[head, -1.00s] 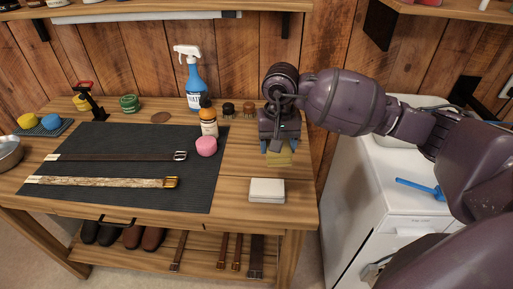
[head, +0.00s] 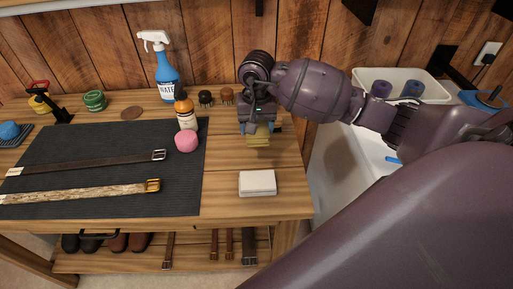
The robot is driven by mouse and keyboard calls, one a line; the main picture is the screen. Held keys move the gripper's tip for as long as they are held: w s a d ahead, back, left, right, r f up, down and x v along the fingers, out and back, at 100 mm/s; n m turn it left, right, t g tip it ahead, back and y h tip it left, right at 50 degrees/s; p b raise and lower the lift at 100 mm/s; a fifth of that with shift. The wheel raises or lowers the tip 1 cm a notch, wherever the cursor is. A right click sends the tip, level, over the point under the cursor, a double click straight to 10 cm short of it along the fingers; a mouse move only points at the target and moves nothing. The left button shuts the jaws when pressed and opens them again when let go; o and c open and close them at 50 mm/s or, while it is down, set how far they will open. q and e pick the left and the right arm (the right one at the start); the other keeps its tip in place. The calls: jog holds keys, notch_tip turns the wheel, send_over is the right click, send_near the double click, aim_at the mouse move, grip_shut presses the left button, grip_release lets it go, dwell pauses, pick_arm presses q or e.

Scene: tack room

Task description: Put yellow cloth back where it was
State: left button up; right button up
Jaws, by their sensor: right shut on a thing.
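The yellow cloth (head: 259,137) is a small folded piece held in my right gripper (head: 258,129). My right gripper points down over the right part of the wooden workbench, behind a white folded cloth or box (head: 257,183). The fingers are shut on the yellow cloth. The cloth hangs at or just above the bench top; I cannot tell whether it touches. My left gripper is not in the head view.
An amber bottle (head: 184,107), a blue spray bottle (head: 165,72) and brushes (head: 227,95) stand left of the gripper. Bare wood (head: 222,160) lies between mat and white item.

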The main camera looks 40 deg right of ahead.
send_over(257, 156)
notch_tip(257, 156, down, 5)
jog(key=shift+w+r, duration=0.1)
jog(key=shift+f, duration=2.05)
jog(key=shift+f+b, duration=0.15)
jog(key=shift+b, duration=0.15)
jog(key=o, duration=1)
jog(key=shift+c, duration=0.2)
